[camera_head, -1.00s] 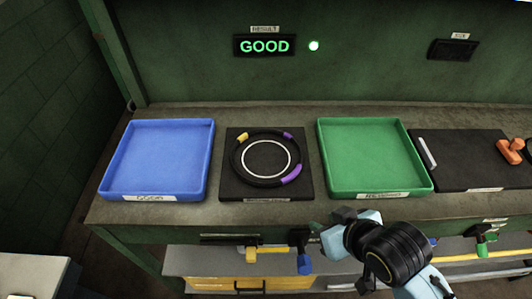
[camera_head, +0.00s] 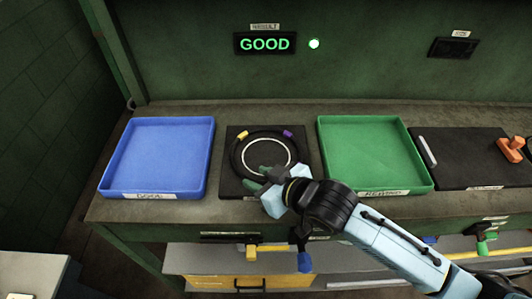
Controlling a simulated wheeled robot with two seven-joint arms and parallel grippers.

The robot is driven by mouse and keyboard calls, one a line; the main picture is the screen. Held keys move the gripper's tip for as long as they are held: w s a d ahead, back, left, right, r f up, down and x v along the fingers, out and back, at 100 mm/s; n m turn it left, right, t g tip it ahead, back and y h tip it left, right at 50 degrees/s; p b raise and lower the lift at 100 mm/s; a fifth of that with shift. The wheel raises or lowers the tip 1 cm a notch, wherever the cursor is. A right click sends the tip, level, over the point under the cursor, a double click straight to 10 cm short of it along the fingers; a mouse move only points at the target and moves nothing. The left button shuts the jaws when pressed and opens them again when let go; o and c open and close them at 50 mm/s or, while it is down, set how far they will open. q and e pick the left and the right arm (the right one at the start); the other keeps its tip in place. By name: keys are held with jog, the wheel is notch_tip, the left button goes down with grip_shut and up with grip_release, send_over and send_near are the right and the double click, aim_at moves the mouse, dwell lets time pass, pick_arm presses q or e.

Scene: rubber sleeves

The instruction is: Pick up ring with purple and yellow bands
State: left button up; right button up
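The black ring (camera_head: 236,155) with purple and yellow bands lies flat on a dark square pad. Its yellow band (camera_head: 242,135) is at the upper left and a small purple band (camera_head: 287,134) at the upper right. My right gripper (camera_head: 258,178) is over the ring's front edge, with its two dark fingertips apart. It hides the ring's lower right part, including the larger purple band. I cannot tell whether the fingers touch the ring. My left gripper is not in view.
A blue tray (camera_head: 208,162) stands left of the pad (camera_head: 232,188), and a green tray (camera_head: 322,160) right of it. Farther right is a dark board (camera_head: 457,172) with an orange-brown part. A lit GOOD sign (camera_head: 264,43) is on the back wall.

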aim_at(240, 173)
jog(key=shift+x, duration=3)
jog(key=shift+s+f, duration=0.1)
jog(key=shift+s, duration=0.05)
grip_shut()
